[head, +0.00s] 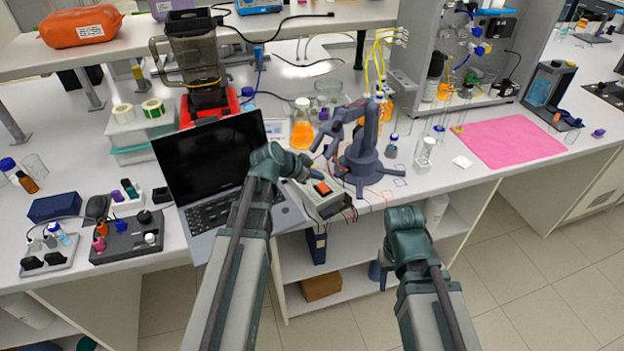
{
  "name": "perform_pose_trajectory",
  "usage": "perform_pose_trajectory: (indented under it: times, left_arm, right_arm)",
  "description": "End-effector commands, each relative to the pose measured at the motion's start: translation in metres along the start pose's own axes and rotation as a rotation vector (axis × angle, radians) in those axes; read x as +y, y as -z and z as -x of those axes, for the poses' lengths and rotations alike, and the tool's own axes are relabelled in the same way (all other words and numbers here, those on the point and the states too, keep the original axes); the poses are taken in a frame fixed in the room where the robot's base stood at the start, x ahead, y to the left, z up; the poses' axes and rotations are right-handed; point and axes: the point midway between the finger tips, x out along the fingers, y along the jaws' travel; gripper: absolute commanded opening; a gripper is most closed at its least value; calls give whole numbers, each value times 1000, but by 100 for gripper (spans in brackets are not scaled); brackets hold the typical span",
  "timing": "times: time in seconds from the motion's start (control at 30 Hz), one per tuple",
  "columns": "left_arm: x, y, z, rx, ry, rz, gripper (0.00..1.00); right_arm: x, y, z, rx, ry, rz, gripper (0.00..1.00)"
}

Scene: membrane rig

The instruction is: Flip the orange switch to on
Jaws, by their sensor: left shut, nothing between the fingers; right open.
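The orange switch (322,188) sits on top of a small grey-green box (325,203) at the front edge of the bench, right of the laptop. Dark wires come off the box's right side. My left gripper (304,174) is shut and empty, just above and to the left of the switch, close to the box. I cannot tell whether it touches the box. My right gripper (402,217) is open and empty, in front of the bench edge to the right of the box. The switch's on or off position is too small to tell.
An open laptop (212,160) stands left of the box, partly behind my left arm. A dark blue-grey small robot arm (362,160) stands right behind the box. A flask of orange liquid (301,130) is farther back. A pink mat (508,142) lies at the right.

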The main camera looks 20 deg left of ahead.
Motion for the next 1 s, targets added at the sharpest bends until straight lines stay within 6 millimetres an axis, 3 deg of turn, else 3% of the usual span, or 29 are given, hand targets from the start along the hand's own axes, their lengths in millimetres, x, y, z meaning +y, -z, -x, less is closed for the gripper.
perform_pose_trajectory:
  times: [0.03, 0.23, 1.0]
  left_arm:
    - [1, -7, -7, 0, 0, 0, 0]
    - [0, -15, -15, 0, 0, 0, 0]
    - [-2, -22, -21, -2, -53, 52, 0]
  right_arm:
    - [-1, 1, -10, 0, 0, 0, 50]
    - [-2, 1, -21, 0, 0, 0, 50]
    - [-3, 2, -28, 0, 0, 0, 50]
